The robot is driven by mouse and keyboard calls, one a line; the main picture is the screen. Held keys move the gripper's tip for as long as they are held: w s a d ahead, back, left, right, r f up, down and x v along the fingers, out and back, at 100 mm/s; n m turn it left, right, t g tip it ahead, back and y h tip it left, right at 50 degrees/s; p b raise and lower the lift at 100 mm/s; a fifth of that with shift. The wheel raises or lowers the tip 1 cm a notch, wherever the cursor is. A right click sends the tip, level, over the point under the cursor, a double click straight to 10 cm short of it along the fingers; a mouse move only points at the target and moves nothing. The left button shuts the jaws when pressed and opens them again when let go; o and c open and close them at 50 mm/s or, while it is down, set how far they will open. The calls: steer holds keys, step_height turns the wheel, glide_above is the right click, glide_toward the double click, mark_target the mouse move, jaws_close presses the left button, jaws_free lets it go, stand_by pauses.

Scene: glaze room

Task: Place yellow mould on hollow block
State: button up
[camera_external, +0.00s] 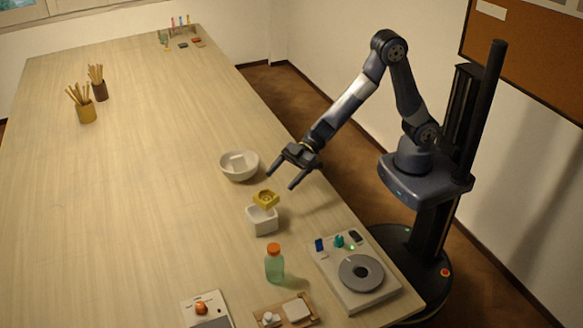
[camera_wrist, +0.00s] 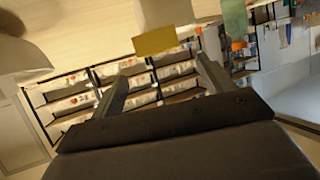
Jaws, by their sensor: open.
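The yellow mould (camera_external: 265,197), a small squarish piece with a round hollow, rests on top of the white hollow block (camera_external: 262,224), towards its back edge. In the wrist view, which is upside down, the yellow mould (camera_wrist: 155,41) borders the white block (camera_wrist: 166,12). My gripper (camera_external: 280,181) is open and empty, up and to the right of the mould in the external view and apart from it. In the wrist view the mould shows beyond and between the spread fingers (camera_wrist: 160,70).
A white bowl (camera_external: 228,171) stands behind the block. A green bottle with orange cap (camera_external: 275,266) stands in front. A turntable unit (camera_external: 347,291) is at the right edge, and a wooden board (camera_external: 270,309) lies near the front.

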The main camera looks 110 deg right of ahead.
steer(key=shift+v, duration=1.8)
